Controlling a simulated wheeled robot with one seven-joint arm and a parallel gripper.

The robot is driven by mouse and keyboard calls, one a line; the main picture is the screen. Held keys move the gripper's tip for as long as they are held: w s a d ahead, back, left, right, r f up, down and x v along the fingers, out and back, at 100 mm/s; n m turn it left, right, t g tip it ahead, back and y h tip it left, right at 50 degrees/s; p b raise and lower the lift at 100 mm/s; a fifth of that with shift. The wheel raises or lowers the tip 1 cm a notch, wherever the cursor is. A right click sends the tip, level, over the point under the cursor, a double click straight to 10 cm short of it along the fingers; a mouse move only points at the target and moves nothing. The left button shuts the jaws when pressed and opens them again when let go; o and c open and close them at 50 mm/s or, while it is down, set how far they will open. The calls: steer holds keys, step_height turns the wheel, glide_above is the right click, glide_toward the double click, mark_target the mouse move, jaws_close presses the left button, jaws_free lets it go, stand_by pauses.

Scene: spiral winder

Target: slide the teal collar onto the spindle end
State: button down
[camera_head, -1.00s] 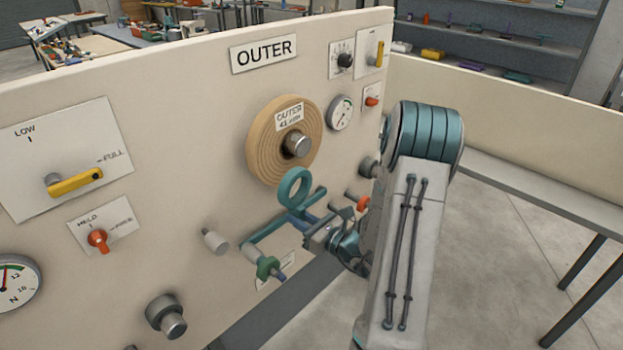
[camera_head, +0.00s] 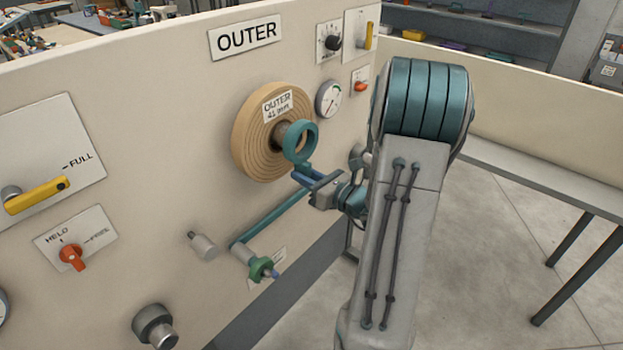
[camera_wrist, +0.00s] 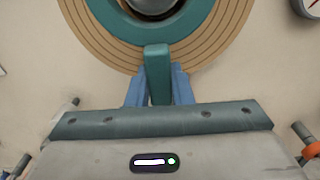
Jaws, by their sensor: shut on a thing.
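The teal collar (camera_head: 300,143) is a ring with a short tab, held upright facing the panel. My gripper (camera_head: 308,178) is shut on its tab; in the wrist view my blue fingers (camera_wrist: 158,82) flank the teal tab. The grey spindle end (camera_head: 279,137) sticks out of the wound tan roll (camera_head: 258,108) labelled OUTER. The collar overlaps its tip in the head view. In the wrist view the spindle end (camera_wrist: 152,6) shows inside the collar's opening (camera_wrist: 110,30), cut by the top edge. I cannot tell whether the tip is inside the ring or just behind it.
A teal arm with a green knob (camera_head: 261,268) juts out below the roll, and a grey peg (camera_head: 203,246) is left of it. A gauge (camera_head: 328,99) and an orange switch (camera_head: 360,87) are on the panel at the right.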

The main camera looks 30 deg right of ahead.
steer(key=x, duration=0.5)
steer(key=shift+w+a+f, duration=0.1)
steer(key=shift+w+f, duration=0.05)
steer(key=shift+f, duration=0.05)
stand_by(0.4)
steer(key=c, duration=0.7)
jaws_free()
steer(key=shift+v, duration=4.05)
steer(key=shift+a, duration=0.1)
